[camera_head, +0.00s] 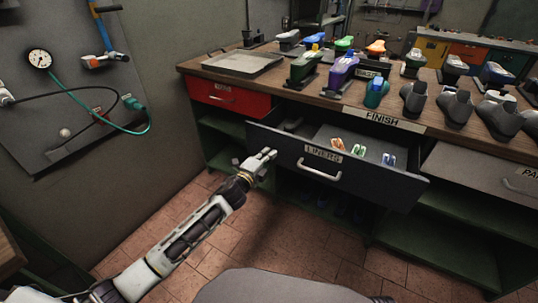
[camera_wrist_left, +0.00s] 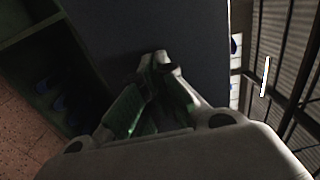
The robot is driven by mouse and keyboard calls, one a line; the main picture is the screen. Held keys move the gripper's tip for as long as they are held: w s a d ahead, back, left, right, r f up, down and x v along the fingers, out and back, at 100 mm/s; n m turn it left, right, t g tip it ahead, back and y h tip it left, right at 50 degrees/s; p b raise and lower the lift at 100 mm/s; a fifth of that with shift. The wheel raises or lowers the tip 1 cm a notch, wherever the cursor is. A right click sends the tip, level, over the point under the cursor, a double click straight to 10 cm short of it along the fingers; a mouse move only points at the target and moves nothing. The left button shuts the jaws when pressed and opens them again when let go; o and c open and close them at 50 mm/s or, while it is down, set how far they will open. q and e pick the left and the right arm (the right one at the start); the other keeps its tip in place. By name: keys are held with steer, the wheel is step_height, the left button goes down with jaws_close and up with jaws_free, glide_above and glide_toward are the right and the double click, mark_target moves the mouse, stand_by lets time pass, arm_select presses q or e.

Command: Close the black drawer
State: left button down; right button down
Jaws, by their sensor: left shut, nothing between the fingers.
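The black drawer (camera_head: 385,184) is pulled out from the workbench. Its front carries a "LINERS" label (camera_head: 323,153) and a pale bar handle (camera_head: 320,175). Several small coloured pieces (camera_head: 360,150) lie inside it. My left gripper (camera_head: 268,155) is shut and empty, close to the left part of the drawer's front. In the left wrist view the gripper's fingertips (camera_wrist_left: 161,60) meet in front of the dark drawer front (camera_wrist_left: 188,40). I cannot tell whether they touch it. My right gripper is not in view.
The workbench top holds a grey tray (camera_head: 242,62) and several coloured shoe forms (camera_head: 342,70). A red drawer (camera_head: 228,96) left of the black one is shut. A grey drawer (camera_head: 480,172) is at right. Open green shelves (camera_head: 440,250) lie below. The tiled floor in front looks clear.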

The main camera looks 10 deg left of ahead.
arm_select(q)
steer(key=shift+w, duration=0.25)
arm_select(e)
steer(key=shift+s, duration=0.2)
arm_select(q)
steer(key=shift+d, duration=0.1)
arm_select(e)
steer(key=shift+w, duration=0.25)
